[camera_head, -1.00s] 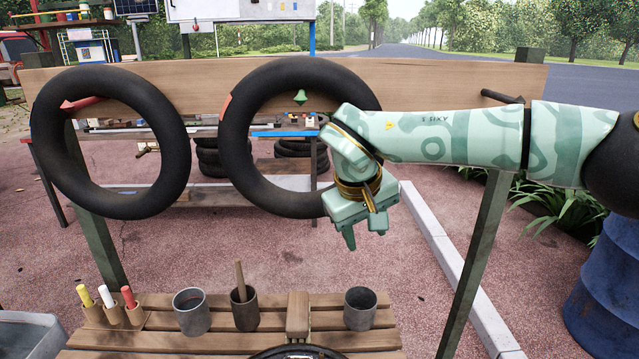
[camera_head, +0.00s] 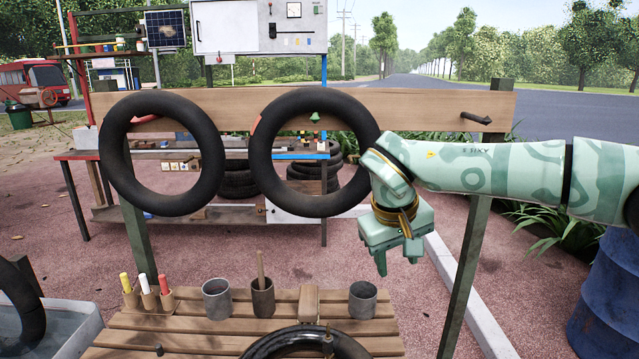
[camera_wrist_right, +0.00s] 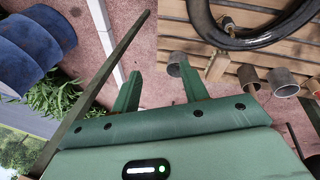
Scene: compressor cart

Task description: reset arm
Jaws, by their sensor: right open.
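My right gripper (camera_head: 396,262) hangs pointing down in the head view, to the right of the second hanging tube and above the ground behind the slatted table. In the right wrist view its two fingers (camera_wrist_right: 160,92) are apart with nothing between them. My left gripper is not in view. Two black inner tubes hang on the wooden rail (camera_head: 420,108): a left one (camera_head: 112,165) and a right one (camera_head: 262,165). The right tube's edge is close to my right wrist; I cannot tell if they touch.
The slatted table (camera_head: 200,325) holds grey cups (camera_head: 216,300), coloured markers (camera_head: 146,284) and a black tube (camera_head: 290,340) at its front edge. A blue barrel (camera_head: 605,290) stands right, a water basin (camera_head: 75,330) left. A green post (camera_head: 470,250) stands right of my gripper.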

